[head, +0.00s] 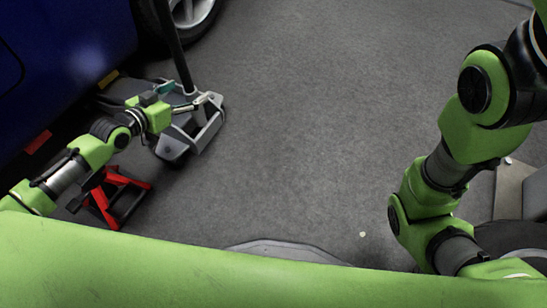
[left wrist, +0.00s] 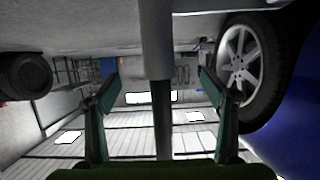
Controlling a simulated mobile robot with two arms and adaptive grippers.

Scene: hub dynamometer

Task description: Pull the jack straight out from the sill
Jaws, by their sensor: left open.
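The grey floor jack (head: 207,132) stands on the floor at the left, partly under the blue car's side. Its dark upright handle (head: 174,45) rises from a pale socket. My left gripper (head: 184,94) is at the handle's lower part, and my arm covers some of the jack. In the left wrist view the handle (left wrist: 162,118) and its light grey sleeve (left wrist: 157,40) pass between the two open teal fingers, with gaps on both sides. The sill's contact with the jack is hidden. My right arm shows at the right, but its gripper is out of view.
The blue car (head: 70,35) and its wheel (head: 190,12) border the jack at the upper left. A red jack stand (head: 118,192) is below my left arm. A pale box-like object (head: 512,190) is at the right. The grey floor (head: 300,120) between is clear.

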